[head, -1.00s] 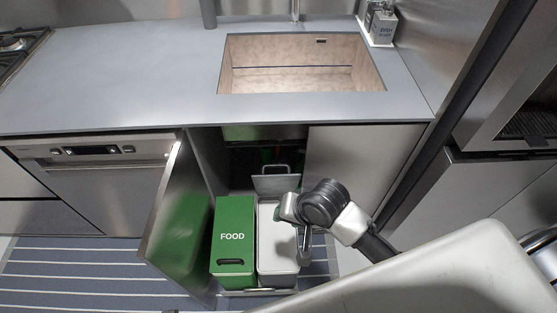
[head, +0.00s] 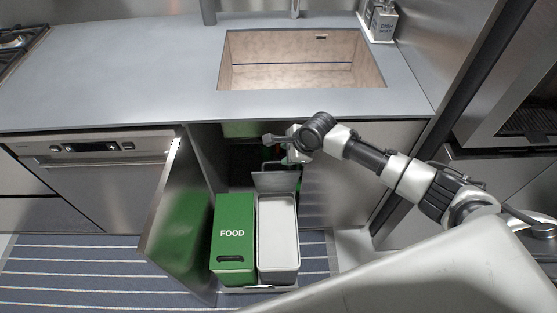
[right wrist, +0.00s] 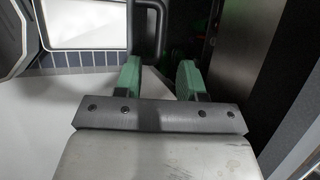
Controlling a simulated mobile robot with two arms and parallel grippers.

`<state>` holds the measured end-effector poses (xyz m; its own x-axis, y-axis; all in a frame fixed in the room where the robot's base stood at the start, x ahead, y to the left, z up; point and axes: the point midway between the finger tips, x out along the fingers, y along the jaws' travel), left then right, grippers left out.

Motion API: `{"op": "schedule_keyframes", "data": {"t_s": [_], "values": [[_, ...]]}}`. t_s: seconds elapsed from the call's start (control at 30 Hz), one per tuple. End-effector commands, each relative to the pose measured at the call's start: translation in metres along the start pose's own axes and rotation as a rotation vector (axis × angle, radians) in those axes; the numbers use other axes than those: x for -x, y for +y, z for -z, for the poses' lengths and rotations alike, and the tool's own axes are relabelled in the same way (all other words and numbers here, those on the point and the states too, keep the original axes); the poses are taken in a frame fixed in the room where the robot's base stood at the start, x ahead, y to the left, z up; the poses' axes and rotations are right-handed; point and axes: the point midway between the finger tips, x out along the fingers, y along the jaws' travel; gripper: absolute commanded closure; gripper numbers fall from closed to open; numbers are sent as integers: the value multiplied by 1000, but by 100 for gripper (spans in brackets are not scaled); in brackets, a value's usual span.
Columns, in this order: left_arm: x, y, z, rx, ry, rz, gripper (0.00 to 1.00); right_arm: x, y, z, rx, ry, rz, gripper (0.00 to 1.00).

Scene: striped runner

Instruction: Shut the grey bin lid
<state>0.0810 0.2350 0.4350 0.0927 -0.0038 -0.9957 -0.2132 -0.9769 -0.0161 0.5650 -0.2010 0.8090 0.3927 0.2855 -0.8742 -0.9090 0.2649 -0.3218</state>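The grey bin (head: 278,264) stands in the pulled-out cabinet unit with its pale inside showing. Its grey lid (head: 274,182) stands raised at the bin's back edge. A dark loop handle (right wrist: 148,42) shows in the right wrist view; in the head view it is partly hidden by my gripper. My right gripper (head: 268,139) is over the back of the lid. In the right wrist view its green fingertips (right wrist: 159,78) are apart, with the handle just ahead of them and nothing gripped. My left gripper is not in view.
A green bin (head: 233,262) marked FOOD stands left of the grey bin, closed. The open cabinet door (head: 172,215) is at its left. The worktop (head: 130,80) overhangs the cabinet opening. A striped runner (head: 80,270) covers the floor.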

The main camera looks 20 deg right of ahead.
Motion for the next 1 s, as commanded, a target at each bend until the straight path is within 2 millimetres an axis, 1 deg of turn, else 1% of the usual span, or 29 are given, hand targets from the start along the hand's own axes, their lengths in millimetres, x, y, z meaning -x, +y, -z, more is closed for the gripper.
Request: {"op": "schedule_keyframes", "data": {"t_s": [0.03,0.2,0.3,0.4,0.53,0.8,0.83,0.87,1.0], "values": [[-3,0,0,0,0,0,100,-12,0,0,-1,1,-2,60],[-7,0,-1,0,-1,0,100,-43,0,0,0,1,-1,60],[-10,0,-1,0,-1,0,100,-56,0,0,2,0,0,60],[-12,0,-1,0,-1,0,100,-66,0,0,3,0,-1,60],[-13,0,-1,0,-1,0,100,-71,0,0,3,0,1,60],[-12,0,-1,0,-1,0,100,-72,0,0,3,0,1,60],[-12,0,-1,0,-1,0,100,-72,0,0,4,0,1,62],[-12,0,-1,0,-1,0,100,-72,0,0,4,0,1,66],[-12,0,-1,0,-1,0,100,-72,0,0,4,0,0,88]]}}
